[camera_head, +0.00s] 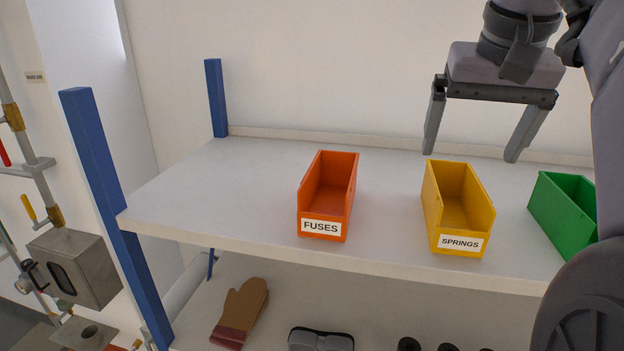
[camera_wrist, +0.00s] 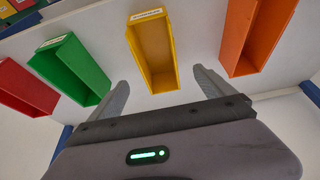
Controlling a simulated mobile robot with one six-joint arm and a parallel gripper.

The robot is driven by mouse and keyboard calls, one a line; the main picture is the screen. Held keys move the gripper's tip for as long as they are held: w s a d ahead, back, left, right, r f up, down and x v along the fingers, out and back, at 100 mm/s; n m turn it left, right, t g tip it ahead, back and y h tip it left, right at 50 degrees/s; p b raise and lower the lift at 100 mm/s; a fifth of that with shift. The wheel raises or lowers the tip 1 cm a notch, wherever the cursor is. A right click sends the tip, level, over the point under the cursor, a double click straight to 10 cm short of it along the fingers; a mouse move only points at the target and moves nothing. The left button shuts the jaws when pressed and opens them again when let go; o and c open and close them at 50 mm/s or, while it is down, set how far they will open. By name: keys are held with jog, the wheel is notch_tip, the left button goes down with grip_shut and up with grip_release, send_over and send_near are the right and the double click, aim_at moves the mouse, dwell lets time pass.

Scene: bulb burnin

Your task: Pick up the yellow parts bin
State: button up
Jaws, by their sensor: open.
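The yellow parts bin (camera_head: 458,207), labelled SPRINGS, stands upright on the white upper shelf. It sits between an orange bin and a green bin. My gripper (camera_head: 472,157) is open and empty, its two fingers pointing down, apart from the bin. In the head view the fingers appear above and behind the bin. In the wrist view the yellow bin (camera_wrist: 153,50) shows beyond the gap between my fingertips (camera_wrist: 160,78), open side facing the camera, and it looks empty.
The orange FUSES bin (camera_head: 327,196) stands left of the yellow one, the green bin (camera_head: 565,213) right. A red bin (camera_wrist: 24,88) is beyond the green one in the wrist view. Blue posts (camera_head: 217,98) edge the shelf (camera_head: 215,185), which is clear at its left. A mitt (camera_head: 240,312) lies below.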

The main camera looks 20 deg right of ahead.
jog(key=b, duration=0.2)
send_near(445, 215)
jog(key=shift+w+d+f, duration=0.15)
jog(key=shift+w+d, duration=0.3)
jog(key=shift+w, duration=0.25)
jog(key=x, duration=0.6)
jog(key=shift+d, duration=0.1)
jog(key=shift+r, duration=0.2)
jog(key=shift+c, duration=1.1)
jog(key=shift+s, duration=0.1)
jog(key=c, duration=1.4)
jog(key=shift+o, duration=0.2)
